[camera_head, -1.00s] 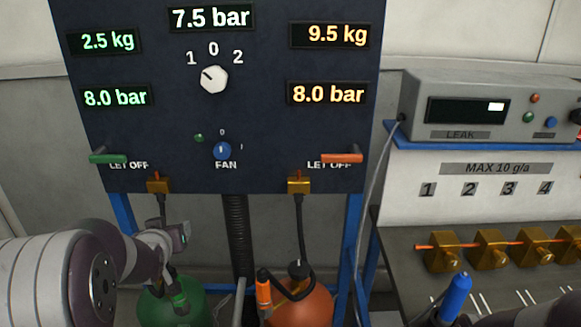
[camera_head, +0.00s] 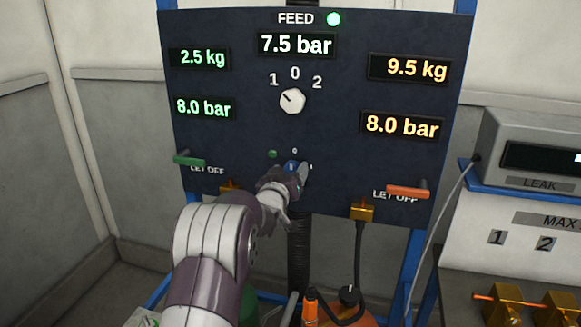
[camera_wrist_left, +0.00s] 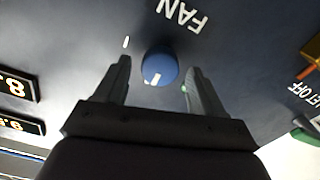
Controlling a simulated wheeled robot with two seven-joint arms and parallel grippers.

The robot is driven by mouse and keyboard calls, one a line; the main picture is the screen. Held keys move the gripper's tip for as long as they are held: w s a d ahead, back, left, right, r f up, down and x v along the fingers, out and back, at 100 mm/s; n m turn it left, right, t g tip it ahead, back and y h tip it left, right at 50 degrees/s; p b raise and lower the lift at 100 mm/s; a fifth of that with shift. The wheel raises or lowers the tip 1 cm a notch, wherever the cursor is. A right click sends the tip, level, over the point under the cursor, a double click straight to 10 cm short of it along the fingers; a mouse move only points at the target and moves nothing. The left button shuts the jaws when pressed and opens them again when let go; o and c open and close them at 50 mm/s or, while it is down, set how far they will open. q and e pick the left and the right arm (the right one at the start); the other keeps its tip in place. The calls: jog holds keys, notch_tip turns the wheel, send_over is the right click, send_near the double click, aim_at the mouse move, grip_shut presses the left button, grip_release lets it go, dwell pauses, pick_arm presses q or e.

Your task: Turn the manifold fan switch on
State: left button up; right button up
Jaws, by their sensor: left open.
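The blue fan switch (camera_wrist_left: 160,68) is a round knob with a white mark, on the dark manifold panel (camera_head: 235,140). In the head view the fan switch (camera_head: 291,166) is partly hidden behind my left gripper (camera_head: 298,176). In the left wrist view my left gripper (camera_wrist_left: 160,85) is open, with one finger on each side of the knob. I see no clear contact, and a gap shows beside the knob on both sides. A small green lamp (camera_head: 272,154) sits by the knob. My right gripper is not in view.
A white selector knob (camera_head: 292,101) is above the fan switch. Green (camera_head: 190,160) and orange (camera_head: 408,191) let-off handles stick out at the sides. A hose (camera_head: 361,250) hangs from the right brass fitting. The leak tester (camera_head: 530,150) stands at the right.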

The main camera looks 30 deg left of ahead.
pick_arm(q)
jog(key=shift+w, duration=0.6)
jog(key=shift+a, duration=0.1)
jog(key=shift+c, duration=0.4)
jog(key=c, duration=1)
